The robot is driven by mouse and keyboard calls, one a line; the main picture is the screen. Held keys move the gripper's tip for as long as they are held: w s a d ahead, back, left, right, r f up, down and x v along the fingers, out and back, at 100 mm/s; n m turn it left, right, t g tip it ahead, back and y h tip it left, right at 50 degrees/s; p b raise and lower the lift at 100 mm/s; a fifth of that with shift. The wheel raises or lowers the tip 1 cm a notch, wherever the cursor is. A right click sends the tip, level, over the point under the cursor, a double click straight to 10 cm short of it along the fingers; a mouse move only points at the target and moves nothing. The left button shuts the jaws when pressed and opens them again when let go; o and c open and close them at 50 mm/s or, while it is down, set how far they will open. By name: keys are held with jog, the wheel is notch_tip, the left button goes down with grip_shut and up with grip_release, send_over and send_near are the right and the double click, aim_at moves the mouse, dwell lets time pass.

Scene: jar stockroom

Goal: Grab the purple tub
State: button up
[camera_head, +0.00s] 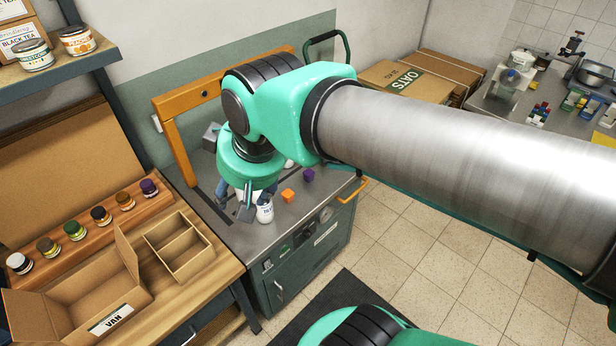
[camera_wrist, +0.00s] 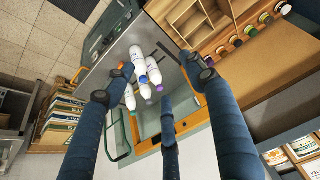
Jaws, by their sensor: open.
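A small purple tub (camera_head: 308,174) stands on the grey metal worktop in the head view, right of my gripper and behind a small orange tub (camera_head: 288,195). My gripper (camera_head: 236,203) is open over the worktop, apart from the purple tub, with a white bottle (camera_head: 265,213) close beside its fingers. In the wrist view my gripper's fingers (camera_wrist: 155,90) are spread, with several white bottles (camera_wrist: 140,66) between and beyond them. A purple spot (camera_wrist: 159,88) there looks like a bottle cap; I cannot make out the purple tub in that view.
An orange frame (camera_head: 180,140) rises behind the worktop. To the left, a wooden table holds a rack of small jars (camera_head: 75,230), one purple-lidded, an open VAN box (camera_head: 85,290) and a divided tray (camera_head: 180,247). Open tiled floor (camera_head: 440,250) lies to the right.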

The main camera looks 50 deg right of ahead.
jog(key=w+d+f+g+b, duration=0.1)
jog(key=w+d+f, duration=0.5)
jog(key=w+d, duration=0.45)
jog(key=w+d+f+g+b, duration=0.1)
jog(key=w+d+f, duration=0.4)
jog(key=w+d, duration=0.55)
jog(key=w+d+f+g, duration=0.1)
jog(key=w+d+f, duration=0.1)
jog(key=d+f, duration=2)
jog(key=shift+w+d+f+m+b, duration=0.35)
jog(key=shift+d+m+b, duration=0.05)
jog(key=shift+d, duration=0.4)
jog(key=b, duration=0.1)
send_over(309, 173)
jog(key=s, duration=0.1)
jog(key=shift+g, duration=0.3)
notch_tip(309, 173, down, 7)
jog(key=shift+a, duration=0.1)
jog(key=shift+w+f, duration=0.15)
jog(key=shift+f, duration=0.6)
